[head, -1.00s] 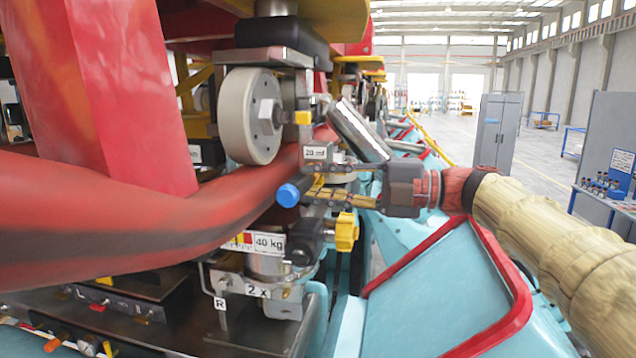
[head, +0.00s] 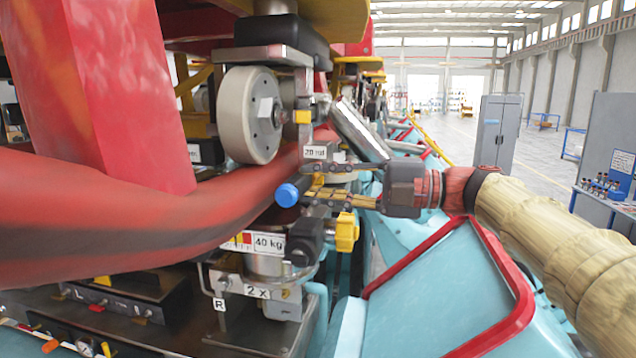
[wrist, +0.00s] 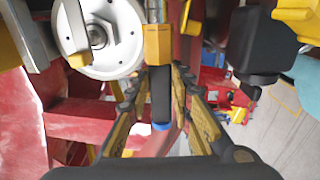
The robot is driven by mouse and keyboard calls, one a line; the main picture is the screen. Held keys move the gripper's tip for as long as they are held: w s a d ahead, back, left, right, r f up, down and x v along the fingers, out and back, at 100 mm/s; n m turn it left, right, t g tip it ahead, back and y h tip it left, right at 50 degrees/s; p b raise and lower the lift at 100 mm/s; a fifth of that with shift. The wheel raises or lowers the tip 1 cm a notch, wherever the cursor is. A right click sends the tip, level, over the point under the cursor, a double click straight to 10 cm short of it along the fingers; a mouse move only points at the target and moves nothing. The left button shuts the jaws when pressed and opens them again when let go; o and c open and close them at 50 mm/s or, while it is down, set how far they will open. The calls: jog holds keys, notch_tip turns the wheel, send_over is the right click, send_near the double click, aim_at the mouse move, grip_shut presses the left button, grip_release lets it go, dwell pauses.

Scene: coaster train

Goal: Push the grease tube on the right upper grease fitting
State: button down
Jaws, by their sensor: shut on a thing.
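My gripper (head: 322,187) is shut on the grease tube, a dark cylinder (wrist: 160,95) with a blue end (head: 287,194) that points toward the head camera. In the wrist view the tube lies between the two fingers. A yellow block (wrist: 157,45) lines up with its far end; I cannot tell if that is part of the tube or a fitting it touches. A yellow block (head: 302,117) sits beside the pale wheel (head: 248,115), above my gripper. The fitting itself cannot be clearly made out.
A red tube (head: 150,215) crosses at the left. A black part (head: 305,240) with a yellow knob (head: 347,232) sits just below my gripper. A metal cylinder (head: 358,130) slants just above it. A blue panel with red edging (head: 450,285) lies below the arm.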

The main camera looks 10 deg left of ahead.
aim_at(297, 194)
jog(key=shift+s, duration=0.1)
jog(key=shift+s+a+b, duration=0.15)
jog(key=shift+s+b, duration=0.85)
jog(key=shift+s, duration=0.75)
jog(key=shift+s+a+b, duration=0.15)
jog(key=shift+s+b, duration=0.85)
jog(key=shift+s, duration=0.75)
